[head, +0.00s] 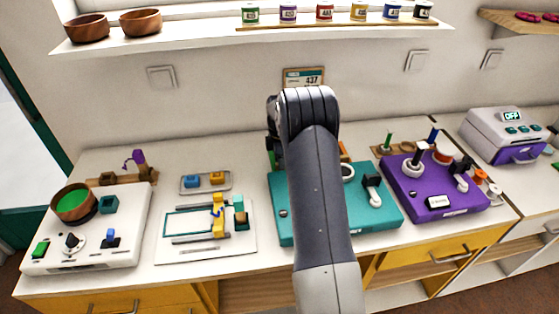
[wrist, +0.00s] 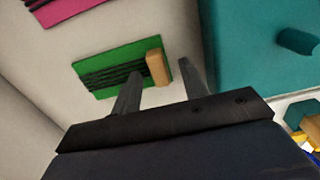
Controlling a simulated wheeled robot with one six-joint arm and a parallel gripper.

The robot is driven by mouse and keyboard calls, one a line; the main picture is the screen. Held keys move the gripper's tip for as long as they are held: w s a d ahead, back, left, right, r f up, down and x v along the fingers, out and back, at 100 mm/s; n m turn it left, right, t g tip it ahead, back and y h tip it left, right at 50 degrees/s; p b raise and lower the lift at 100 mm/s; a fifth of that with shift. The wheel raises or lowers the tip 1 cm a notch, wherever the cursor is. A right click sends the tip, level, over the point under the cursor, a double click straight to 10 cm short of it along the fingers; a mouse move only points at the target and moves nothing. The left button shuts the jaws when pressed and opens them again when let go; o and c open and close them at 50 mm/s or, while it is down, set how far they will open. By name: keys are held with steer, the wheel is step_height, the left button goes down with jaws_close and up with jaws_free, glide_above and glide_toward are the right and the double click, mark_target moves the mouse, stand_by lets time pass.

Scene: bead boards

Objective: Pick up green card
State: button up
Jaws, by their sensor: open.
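The green card (wrist: 128,56) shows in the wrist view, with several dark strands across it and a tan wooden piece at its right end. My gripper (wrist: 160,70) is open, its two fingers pointing toward the card. The fingertips overlap the card's lower and right part in the picture, around the wooden piece; I cannot tell whether they touch it. Nothing is clearly held. In the head view my arm hides the gripper and most of the area around the card.
A pink card (wrist: 75,8) lies beyond the green one. A teal board (head: 390,208) sits under and right of my arm; a purple board (head: 410,190) stands further right. White boards (head: 130,230) lie to the left. A shelf with spools (head: 325,27) runs above.

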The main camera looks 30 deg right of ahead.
jaws_close()
stand_by(0.3)
steer(key=shift+r, duration=0.15)
